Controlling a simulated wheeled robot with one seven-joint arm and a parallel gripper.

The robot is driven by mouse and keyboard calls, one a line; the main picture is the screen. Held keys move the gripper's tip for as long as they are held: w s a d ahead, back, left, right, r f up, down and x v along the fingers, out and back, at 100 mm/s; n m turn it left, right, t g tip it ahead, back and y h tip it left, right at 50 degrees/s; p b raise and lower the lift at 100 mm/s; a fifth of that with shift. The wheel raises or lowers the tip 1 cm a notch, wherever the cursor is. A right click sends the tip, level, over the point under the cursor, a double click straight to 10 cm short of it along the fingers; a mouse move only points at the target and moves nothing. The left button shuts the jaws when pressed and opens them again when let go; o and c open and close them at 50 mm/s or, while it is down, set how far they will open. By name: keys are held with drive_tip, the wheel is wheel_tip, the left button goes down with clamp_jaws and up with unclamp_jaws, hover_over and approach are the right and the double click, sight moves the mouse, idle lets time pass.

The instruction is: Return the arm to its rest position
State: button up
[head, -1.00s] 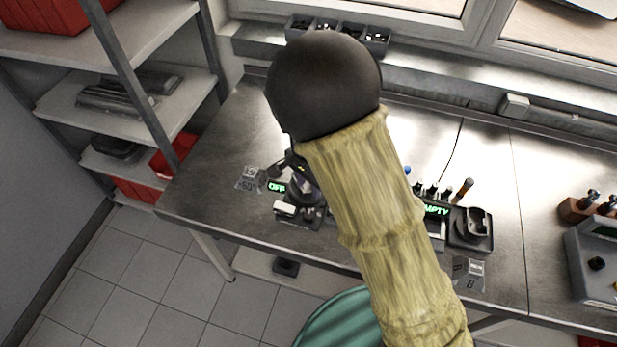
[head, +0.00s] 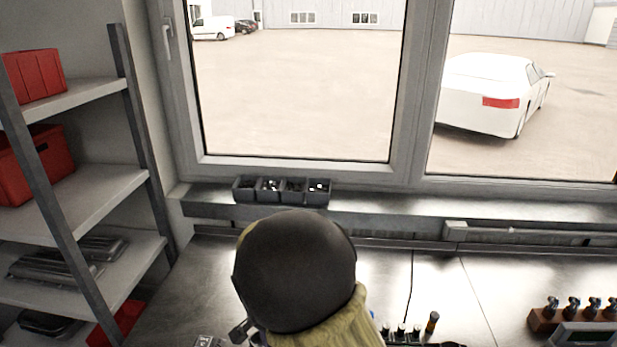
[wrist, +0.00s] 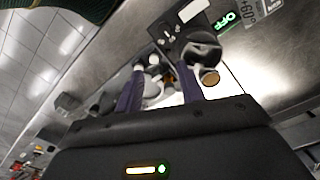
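My arm rises in the head view, with its dark rounded joint (head: 295,272) and tan sleeve over the steel workbench (head: 190,290). In the head view my gripper is mostly hidden behind that joint. In the wrist view my gripper (wrist: 160,66) shows two dark purple fingers spread apart. I see nothing clamped between them; pale parts show in the gap, seemingly on the bench beyond. A black device (wrist: 190,45) with a cup-like holder and a green OFF display (wrist: 227,20) lies just past the fingertips.
A shelf rack (head: 75,205) with red bins stands at the left. Small dark bins (head: 282,190) sit on the window ledge. A wooden rack (head: 572,318) with several dark parts stands on the bench at right. The bench's middle back is clear.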

drive_tip(key=s+d+r+n+t, duration=0.1)
drive_tip(key=s+d+n, duration=0.1)
drive_tip(key=d, duration=0.6)
drive_tip(key=s+d+r+n+b, duration=0.1)
drive_tip(key=s+d+r+n, duration=0.1)
drive_tip(key=d, duration=0.6)
drive_tip(key=s+d+r+n+t+b, duration=0.1)
drive_tip(key=s+d+n, duration=0.1)
drive_tip(key=d, duration=0.5)
drive_tip(key=shift+s+d+r+t, duration=0.3)
drive_tip(key=shift+s+d, duration=0.1)
drive_tip(key=shift+s, duration=0.3)
